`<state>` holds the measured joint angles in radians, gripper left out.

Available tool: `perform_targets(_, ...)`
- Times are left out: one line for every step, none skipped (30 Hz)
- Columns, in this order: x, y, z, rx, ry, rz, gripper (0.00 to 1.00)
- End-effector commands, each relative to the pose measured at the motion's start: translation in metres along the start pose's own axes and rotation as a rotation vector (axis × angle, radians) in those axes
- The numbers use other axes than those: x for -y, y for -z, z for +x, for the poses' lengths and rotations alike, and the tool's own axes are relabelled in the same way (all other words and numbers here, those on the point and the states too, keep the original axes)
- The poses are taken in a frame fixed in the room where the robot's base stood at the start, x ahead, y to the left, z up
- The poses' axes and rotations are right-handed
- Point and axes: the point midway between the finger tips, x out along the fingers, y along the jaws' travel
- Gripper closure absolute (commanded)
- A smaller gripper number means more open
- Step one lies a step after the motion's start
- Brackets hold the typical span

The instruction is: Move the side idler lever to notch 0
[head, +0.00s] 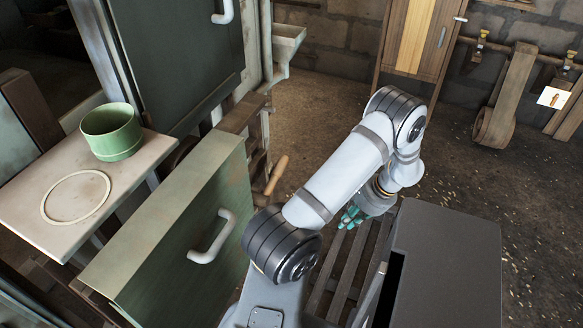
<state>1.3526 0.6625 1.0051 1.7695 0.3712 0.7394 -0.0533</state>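A light wooden handle (277,174) sticks up at a slant beside the green machine, left of my arm. It may be the side idler lever, but its base is hidden behind the green panel and I cannot make out any notches. My gripper (351,217) has teal fingers and hangs low over the slatted floor, right of the handle and well apart from it. The fingers are small and partly hidden by my wrist, so I cannot tell whether they are open or shut. I see nothing held in them.
A green panel (180,235) with a white handle (213,238) stands left of my arm. A pale table (30,205) bears a green pot (112,132) and a ring-shaped belt (75,196). A wooden cabinet (420,40) stands behind.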

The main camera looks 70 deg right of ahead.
Motion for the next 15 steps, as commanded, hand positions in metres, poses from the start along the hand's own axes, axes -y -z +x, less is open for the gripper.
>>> perform_targets(0.002, -0.010, 0.019, 0.099, 0.034, 0.100, 0.89)
perform_targets(0.009, -0.018, 0.027, 0.164, 0.065, 0.157, 0.91)
perform_targets(0.025, -0.031, 0.031, 0.244, 0.110, 0.212, 0.93)
perform_targets(0.038, -0.039, 0.030, 0.294, 0.144, 0.242, 0.95)
perform_targets(0.051, -0.046, 0.025, 0.336, 0.180, 0.264, 0.96)
perform_targets(0.069, -0.053, 0.015, 0.385, 0.229, 0.286, 0.99)
perform_targets(0.081, -0.058, 0.007, 0.417, 0.261, 0.298, 1.00)
perform_targets(0.090, -0.064, 0.001, 0.452, 0.287, 0.309, 1.00)
perform_targets(0.099, -0.072, -0.007, 0.495, 0.316, 0.324, 1.00)
perform_targets(0.104, -0.078, -0.012, 0.523, 0.331, 0.330, 1.00)
perform_targets(0.108, -0.082, -0.016, 0.546, 0.344, 0.334, 1.00)
perform_targets(0.111, -0.087, -0.021, 0.571, 0.356, 0.335, 1.00)
perform_targets(0.113, -0.090, -0.022, 0.583, 0.361, 0.332, 1.00)
perform_targets(0.115, -0.093, -0.024, 0.593, 0.366, 0.329, 1.00)
perform_targets(0.116, -0.095, -0.023, 0.597, 0.370, 0.321, 1.00)
